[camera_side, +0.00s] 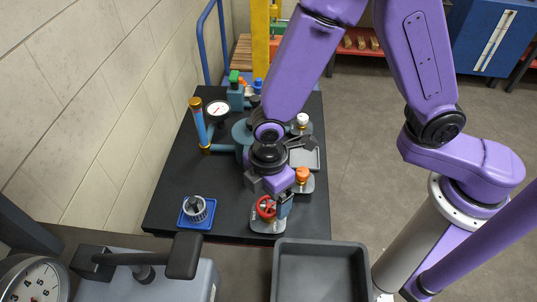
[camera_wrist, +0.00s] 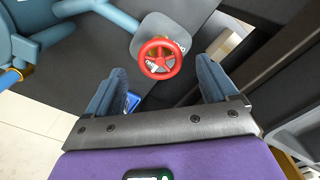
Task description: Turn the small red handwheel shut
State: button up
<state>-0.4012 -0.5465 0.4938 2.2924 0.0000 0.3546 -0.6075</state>
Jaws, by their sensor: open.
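The small red handwheel (camera_side: 266,207) sits on a light grey base plate (camera_side: 267,226) near the front edge of the black table. In the wrist view the red handwheel (camera_wrist: 160,57) shows whole, with its spokes and a tag with lettering, on its grey plate (camera_wrist: 160,29). My gripper (camera_side: 270,197) is beside and above the wheel in the side view. In the wrist view my gripper (camera_wrist: 157,88) is open, its two blue-grey fingers apart and empty. The wheel lies beyond the fingertips, roughly centred between them. I cannot tell whether a finger touches it.
A blue tray (camera_side: 185,221) with a metal part stands left of the wheel. An orange-knobbed fitting (camera_side: 302,175) and a white-knobbed one (camera_side: 302,120) stand behind right. A pipe with a gauge (camera_side: 218,108) is at the back. A grey bin (camera_side: 320,244) adjoins the front edge.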

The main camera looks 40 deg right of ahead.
aim_at(269, 205)
notch_tip(269, 205, up, 13)
dwell(0.5)
jog(key=shift+d+r, duration=0.1)
jog(key=s+d+m, duration=0.1)
jog(key=s+d, duration=0.3)
jog(key=d, duration=0.3)
jog(key=s+d+r+m, duration=0.1)
jog(key=s+d, duration=0.3)
jog(key=d, duration=0.4)
jog(key=s+d+m, duration=0.3)
jog(key=s+d, duration=0.1)
jog(key=d, duration=0.3)
jog(key=shift+s+d+r, duration=0.2)
jog(key=shift+d+r, duration=0.05)
jog(key=shift+r, duration=0.1)
jog(key=shift+c, duration=0.3)
dwell(0.6)
